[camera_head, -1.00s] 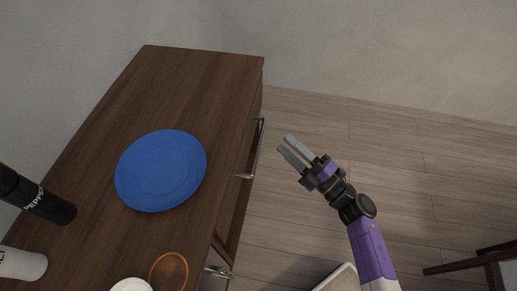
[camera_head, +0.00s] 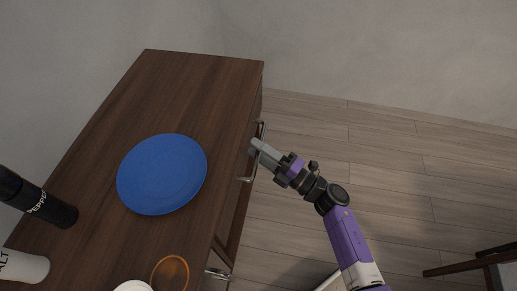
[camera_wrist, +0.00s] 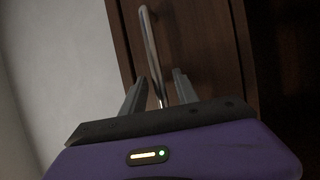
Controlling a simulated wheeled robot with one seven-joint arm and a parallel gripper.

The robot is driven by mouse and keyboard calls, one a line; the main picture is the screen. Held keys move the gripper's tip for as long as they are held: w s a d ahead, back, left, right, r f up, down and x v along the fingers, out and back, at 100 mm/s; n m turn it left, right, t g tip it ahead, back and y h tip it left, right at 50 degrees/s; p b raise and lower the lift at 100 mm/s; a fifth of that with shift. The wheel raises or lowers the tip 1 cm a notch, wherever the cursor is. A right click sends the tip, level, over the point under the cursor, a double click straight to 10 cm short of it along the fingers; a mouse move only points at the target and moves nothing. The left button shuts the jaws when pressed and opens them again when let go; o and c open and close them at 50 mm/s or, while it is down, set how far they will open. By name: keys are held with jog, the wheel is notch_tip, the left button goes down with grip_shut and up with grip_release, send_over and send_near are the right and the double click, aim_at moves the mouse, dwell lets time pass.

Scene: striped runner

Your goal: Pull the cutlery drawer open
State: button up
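The drawer front (camera_wrist: 190,30) is dark brown wood on the side of the cabinet and looks closed. Its metal bar handle (camera_wrist: 150,45) runs down between my fingers in the wrist view. In the head view the handle (camera_head: 246,180) shows at the cabinet's right side, partly hidden by my fingers. My gripper (camera_head: 258,147) is at this handle, its fingers on either side of the bar. In the wrist view my gripper (camera_wrist: 160,78) is open, with gaps between the fingers and the bar. The drawer's contents are hidden.
The cabinet top (camera_head: 205,80) holds a blue plate (camera_head: 162,174), a black pepper mill (camera_head: 35,200), a white salt mill (camera_head: 22,266) and an orange-rimmed bowl (camera_head: 170,274). Another handle (camera_head: 218,273) is nearer. Wooden floor (camera_head: 400,150) lies clear to the right; dark furniture (camera_head: 480,265) stands lower right.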

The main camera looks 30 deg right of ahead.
grip_shut()
dwell(1.4)
